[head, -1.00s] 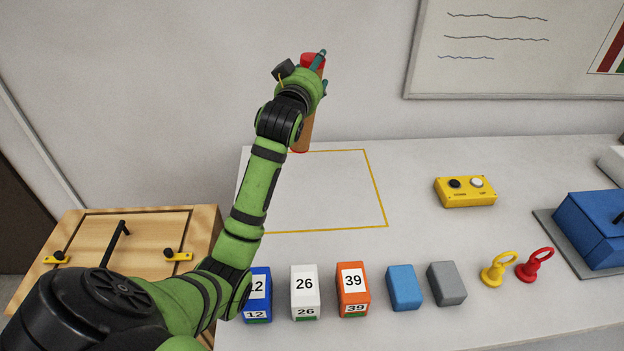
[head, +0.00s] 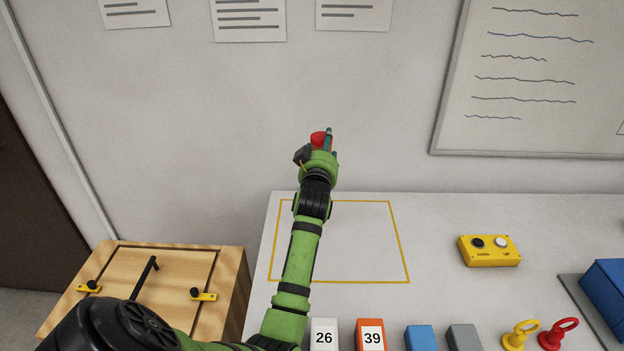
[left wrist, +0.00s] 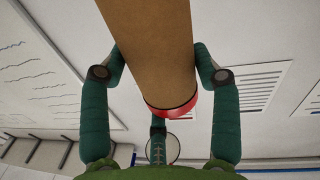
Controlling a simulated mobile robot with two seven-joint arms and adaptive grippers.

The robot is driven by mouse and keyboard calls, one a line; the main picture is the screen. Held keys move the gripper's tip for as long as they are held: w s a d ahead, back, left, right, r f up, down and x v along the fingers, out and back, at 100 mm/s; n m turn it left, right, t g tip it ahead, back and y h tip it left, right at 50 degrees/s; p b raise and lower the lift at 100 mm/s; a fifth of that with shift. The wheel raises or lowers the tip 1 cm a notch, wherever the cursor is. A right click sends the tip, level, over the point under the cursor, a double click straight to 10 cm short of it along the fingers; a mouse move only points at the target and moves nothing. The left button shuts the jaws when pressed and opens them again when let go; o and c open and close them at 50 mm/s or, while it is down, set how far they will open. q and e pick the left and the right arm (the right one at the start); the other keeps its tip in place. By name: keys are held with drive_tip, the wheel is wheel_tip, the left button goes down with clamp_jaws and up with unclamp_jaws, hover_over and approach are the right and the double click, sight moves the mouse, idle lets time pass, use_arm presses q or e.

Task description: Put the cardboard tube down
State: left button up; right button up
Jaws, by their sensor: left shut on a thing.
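The cardboard tube is brown with a red end cap, and fills the top middle of the left wrist view (left wrist: 152,45). My left gripper (left wrist: 157,72) is shut on it, with dark green fingers on either side. In the head view my left gripper (head: 322,150) is raised at the back of the table, against the wall. Only the red end of the tube (head: 318,138) shows clearly there; the hand hides most of the rest. My right gripper is in neither view.
A yellow-outlined square (head: 365,245) on the white table is empty apart from my arm crossing above it. To its right is a yellow two-button box (head: 489,251). Numbered boxes, blocks and ring-topped pieces line the front. A wooden cabinet (head: 225,270) stands left.

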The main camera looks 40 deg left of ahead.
use_arm(q)
drive_tip(key=a+f+b, duration=0.4)
drive_tip(key=f+b, duration=0.1)
drive_tip(key=f, duration=0.1)
drive_tip(key=shift+s+a+f, duration=0.2)
drive_tip(key=shift+s+f, duration=0.15)
drive_tip(key=shift+f, duration=0.05)
drive_tip(key=shift+f+b, duration=0.1)
drive_tip(key=shift+b, duration=0.25)
drive_tip(key=o, duration=1.6)
drive_tip(key=shift+o, duration=0.2)
